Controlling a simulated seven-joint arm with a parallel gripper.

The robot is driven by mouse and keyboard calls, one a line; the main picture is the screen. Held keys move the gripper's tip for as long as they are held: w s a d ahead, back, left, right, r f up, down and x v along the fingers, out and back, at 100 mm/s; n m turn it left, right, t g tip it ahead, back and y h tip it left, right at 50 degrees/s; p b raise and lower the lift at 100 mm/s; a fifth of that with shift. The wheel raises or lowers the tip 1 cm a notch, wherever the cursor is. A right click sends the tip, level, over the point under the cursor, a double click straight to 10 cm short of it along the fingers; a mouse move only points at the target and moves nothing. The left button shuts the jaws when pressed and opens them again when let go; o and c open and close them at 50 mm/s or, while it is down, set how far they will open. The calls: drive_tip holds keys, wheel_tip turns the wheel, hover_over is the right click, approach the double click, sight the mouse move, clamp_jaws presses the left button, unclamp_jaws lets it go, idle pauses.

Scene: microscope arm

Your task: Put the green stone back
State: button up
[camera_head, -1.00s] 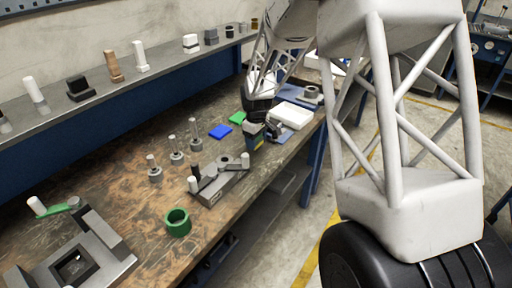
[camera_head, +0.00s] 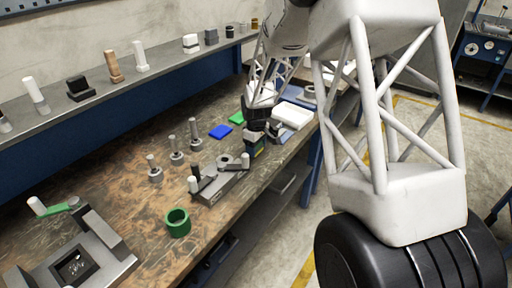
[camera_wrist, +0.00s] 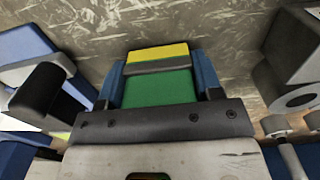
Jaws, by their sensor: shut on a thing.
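My gripper (camera_wrist: 160,85) is shut on the green stone (camera_wrist: 158,90), a flat green block with a yellow end. The blue fingers flank its left and right sides in the wrist view. In the head view my gripper (camera_head: 256,138) holds the stone (camera_head: 257,150) upright near the right end of the workbench. Its lower end is small here, so I cannot tell whether it touches anything. A blue flat piece (camera_head: 221,131) and a green flat piece (camera_head: 237,118) lie on the bench behind and left of the gripper.
A grey fixture (camera_head: 220,187) with posts stands in front and left of the gripper. A white box (camera_head: 292,115) lies to its right. Bare wood (camera_head: 110,170) lies between.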

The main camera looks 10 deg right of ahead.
drive_tip(key=shift+f, duration=0.15)
drive_tip(key=o, duration=1)
drive_tip(key=shift+c, duration=0.2)
wheel_tip(320, 180, up, 12)
drive_tip(key=shift+r, duration=0.1)
idle(0.5)
